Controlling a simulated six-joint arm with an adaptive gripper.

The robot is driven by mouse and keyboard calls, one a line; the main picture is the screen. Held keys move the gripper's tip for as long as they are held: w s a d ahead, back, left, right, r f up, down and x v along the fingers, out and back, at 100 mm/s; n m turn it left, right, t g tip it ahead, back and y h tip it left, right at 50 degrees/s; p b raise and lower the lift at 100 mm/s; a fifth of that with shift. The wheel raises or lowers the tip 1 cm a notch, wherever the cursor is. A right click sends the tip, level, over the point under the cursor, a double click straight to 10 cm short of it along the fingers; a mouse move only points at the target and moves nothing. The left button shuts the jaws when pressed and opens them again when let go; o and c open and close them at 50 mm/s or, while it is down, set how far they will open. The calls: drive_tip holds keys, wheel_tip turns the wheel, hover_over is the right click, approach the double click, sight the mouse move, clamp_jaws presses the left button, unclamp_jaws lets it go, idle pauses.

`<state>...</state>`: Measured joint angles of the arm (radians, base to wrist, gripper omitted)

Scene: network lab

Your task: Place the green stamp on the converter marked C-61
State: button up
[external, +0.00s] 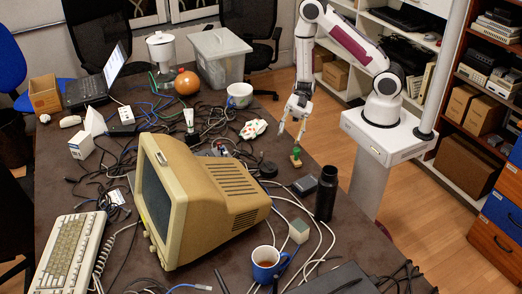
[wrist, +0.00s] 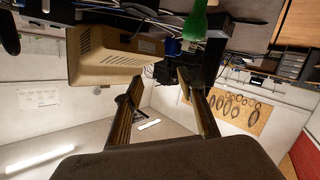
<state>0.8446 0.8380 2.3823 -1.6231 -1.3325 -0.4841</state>
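The green stamp (external: 296,154) stands upright on the dark table near its right edge, with a green handle and a pale base. It also shows at the top of the wrist view (wrist: 195,20), partly cut off. My gripper (external: 291,128) is just above the stamp in the external view, with its fingers apart and empty. In the wrist view the two fingers (wrist: 163,98) are spread, with nothing between them. Small white boxes at the left (external: 82,146) and near the cup (external: 299,231) may be converters. I cannot read C-61 on anything.
A beige monitor (external: 220,195) fills the table's middle. A black bottle (external: 326,193), a small dark box (external: 304,185) and a blue mug (external: 266,264) stand near the stamp's side. Loose cables cover much of the table. A bowl (external: 240,94) stands farther back.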

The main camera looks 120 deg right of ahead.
sight(297, 148)
drive_tip(key=s+f+m+t, duration=0.1)
drive_tip(key=s+f+m, duration=0.1)
drive_tip(key=s+d+f+m+t, duration=0.1)
drive_tip(key=s+f+m, duration=0.1)
drive_tip(key=s, duration=0.1)
drive_tip(key=s+f+m+t, duration=0.1)
drive_tip(key=s+f, duration=0.1)
drive_tip(key=shift+s+d+f+m, duration=0.25)
drive_tip(key=shift+s+d+m, duration=0.1)
drive_tip(key=shift+d+m, duration=0.05)
drive_tip(key=shift+s+d+f+m+t, duration=0.2)
drive_tip(key=shift+s+f+m+t, duration=0.2)
drive_tip(key=shift+f+m+t, duration=0.1)
drive_tip(key=shift+w+a, duration=0.1)
drive_tip(key=shift+x, duration=1.15)
drive_tip(key=shift+w, duration=0.15)
drive_tip(key=shift+x, duration=2.5)
drive_tip(key=shift+w+f, duration=0.1)
drive_tip(key=shift+f, duration=0.05)
clamp_jaws()
